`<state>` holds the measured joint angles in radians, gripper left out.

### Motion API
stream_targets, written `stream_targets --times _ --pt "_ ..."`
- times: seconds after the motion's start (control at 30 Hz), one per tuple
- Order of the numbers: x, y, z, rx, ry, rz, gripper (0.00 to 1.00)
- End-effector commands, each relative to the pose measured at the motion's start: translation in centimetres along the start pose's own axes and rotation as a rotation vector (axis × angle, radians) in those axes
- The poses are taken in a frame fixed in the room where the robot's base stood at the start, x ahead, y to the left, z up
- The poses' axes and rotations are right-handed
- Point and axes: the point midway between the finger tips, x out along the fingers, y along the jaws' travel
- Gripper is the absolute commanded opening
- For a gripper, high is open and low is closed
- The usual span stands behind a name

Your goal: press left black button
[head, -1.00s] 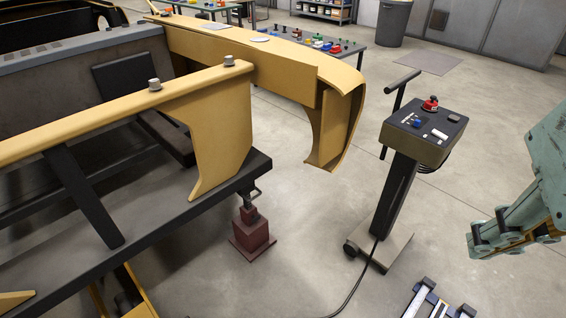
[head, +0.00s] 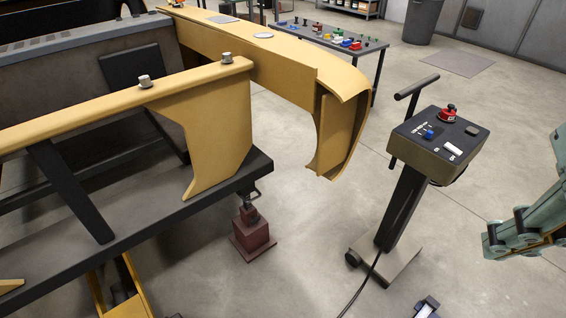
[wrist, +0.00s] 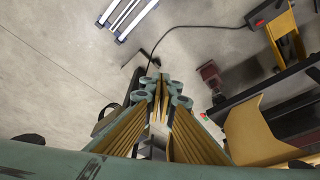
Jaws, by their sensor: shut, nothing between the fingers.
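A control pedestal (head: 404,208) stands right of centre in the head view, with a tilted panel (head: 405,140) on top. The panel carries a red knob-like button (head: 449,111), a blue knob (head: 428,134), a white switch (head: 453,150) and a dark rectangular piece (head: 472,130). Small dark and white marks lie at its left side; I cannot tell which is the left black button. My gripper (head: 492,242) is shut and empty, to the right of the pedestal and apart from it. Its closed fingers (wrist: 160,90) also show in the wrist view.
A yellow frame (head: 210,125) on a dark support fills the left. A red jack stand (head: 252,236) is under its end. A table (head: 365,48) with small coloured parts stands behind. A cable runs from the pedestal's base. Floor between pedestal and gripper is clear.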

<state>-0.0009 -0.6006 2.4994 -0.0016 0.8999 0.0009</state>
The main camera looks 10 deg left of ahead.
Motion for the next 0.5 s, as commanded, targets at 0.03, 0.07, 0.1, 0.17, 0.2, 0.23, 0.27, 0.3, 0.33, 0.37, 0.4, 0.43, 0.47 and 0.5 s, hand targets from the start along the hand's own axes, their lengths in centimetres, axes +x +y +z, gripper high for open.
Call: stream_targets --times 0.03,0.07,0.1,0.17,0.2,0.23,0.27,0.3,0.33,0.37,0.4,0.43,0.47,0.5 --pt "0.0 0.0 0.0 0.0 0.0 0.0 0.0" --pt "0.0 0.0 0.0 0.0 0.0 0.0 0.0" --pt "0.0 0.0 0.0 0.0 0.0 0.0 0.0" --pt "0.0 0.0 0.01 0.0 0.0 0.0 0.0" --pt "0.0 0.0 0.01 0.0 0.0 0.0 0.0" --pt "0.0 0.0 0.01 0.0 0.0 0.0 0.0" --pt "0.0 0.0 0.0 0.0 0.0 0.0 0.0" --pt "0.0 -0.01 -0.01 0.0 0.0 0.0 0.0" --pt "0.0 -0.03 -0.02 0.0 -0.001 -0.001 0.0" --pt "0.01 -0.06 -0.04 0.001 -0.002 -0.002 0.0" --pt "0.03 -0.11 -0.09 0.002 -0.003 -0.003 0.0" --pt "0.05 -0.17 -0.14 0.002 -0.005 -0.005 0.0" --pt "0.07 -0.25 -0.2 0.004 -0.007 -0.007 0.0" --pt "0.11 -0.39 -0.3 0.006 -0.01 -0.011 0.0"
